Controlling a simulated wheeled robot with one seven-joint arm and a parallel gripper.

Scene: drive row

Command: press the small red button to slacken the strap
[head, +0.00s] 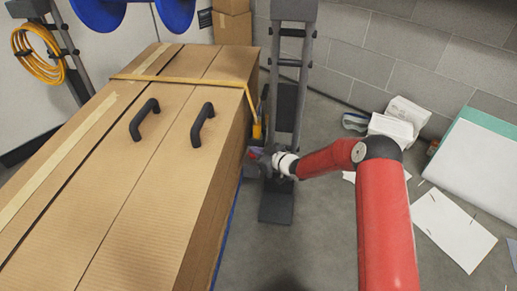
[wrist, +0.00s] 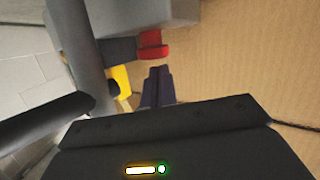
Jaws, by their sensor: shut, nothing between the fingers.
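The small red button (wrist: 152,43) sticks out of a grey housing at the top of the wrist view. My gripper's dark fingers (wrist: 158,74) are shut together and empty, their tips just below the button in that picture. A small gap shows between tips and button; I cannot tell the depth. The yellow strap (head: 190,79) crosses the tall cardboard box (head: 150,190) and runs down its right side to a yellow piece (head: 257,131). In the head view my gripper (head: 254,154) is by that side, below the yellow piece, and the button is not discernible.
Two black handles (head: 201,123) stand on the box top. A dark grey upright frame (head: 290,90) stands just behind my gripper. White papers (head: 452,228) and small cartons (head: 395,122) lie on the floor at the right. Some grey floor between is clear.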

